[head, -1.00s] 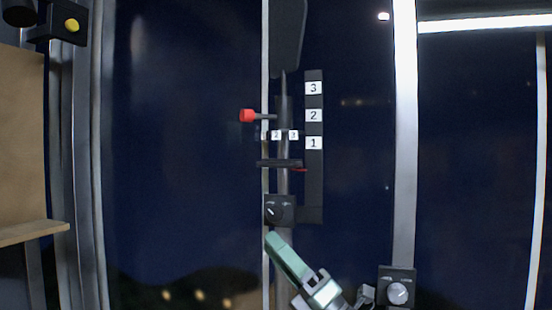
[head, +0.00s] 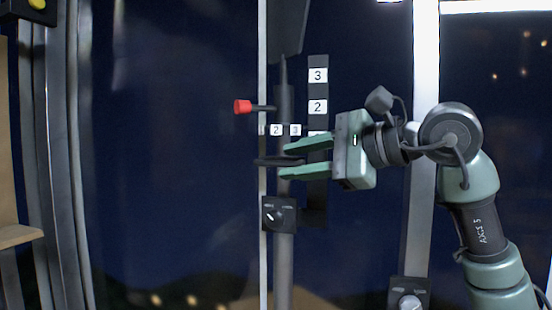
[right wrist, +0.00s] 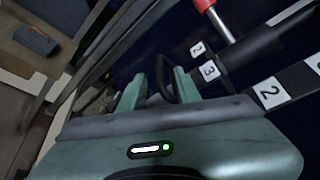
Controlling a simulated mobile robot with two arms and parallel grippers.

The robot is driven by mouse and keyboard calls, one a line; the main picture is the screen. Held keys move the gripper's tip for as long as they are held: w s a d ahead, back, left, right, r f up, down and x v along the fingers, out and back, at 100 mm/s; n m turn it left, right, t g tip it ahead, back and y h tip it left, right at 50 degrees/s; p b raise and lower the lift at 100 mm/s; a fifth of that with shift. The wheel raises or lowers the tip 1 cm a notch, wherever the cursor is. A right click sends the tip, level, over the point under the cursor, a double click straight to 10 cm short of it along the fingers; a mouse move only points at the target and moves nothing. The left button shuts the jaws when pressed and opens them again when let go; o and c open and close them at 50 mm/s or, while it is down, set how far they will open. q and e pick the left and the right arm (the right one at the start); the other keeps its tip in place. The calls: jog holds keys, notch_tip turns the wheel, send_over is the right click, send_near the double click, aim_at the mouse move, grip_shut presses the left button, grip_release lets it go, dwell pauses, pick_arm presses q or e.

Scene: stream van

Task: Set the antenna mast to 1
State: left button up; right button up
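The antenna mast is a dark vertical pole (head: 284,245) with a black scale strip (head: 317,90) beside it, labelled 3, 2 and, mostly hidden behind my gripper, 1. My left gripper is not in view.
A red-knobbed lever (head: 243,107) points left from the mast above the handle, by small 2 and 3 labels. A switch box (head: 279,214) sits on the mast below. Another knob box (head: 409,298) is at lower right. The dark window left of the mast is clear.

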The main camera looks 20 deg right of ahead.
aim_at(283, 163)
jog(key=p+x, duration=0.1)
jog(key=x, duration=0.3)
jog(key=shift+w+a+f, duration=0.1)
jog(key=shift+w+a, duration=0.05)
jog(key=shift+w, duration=0.05)
grip_shut()
dwell(1.2)
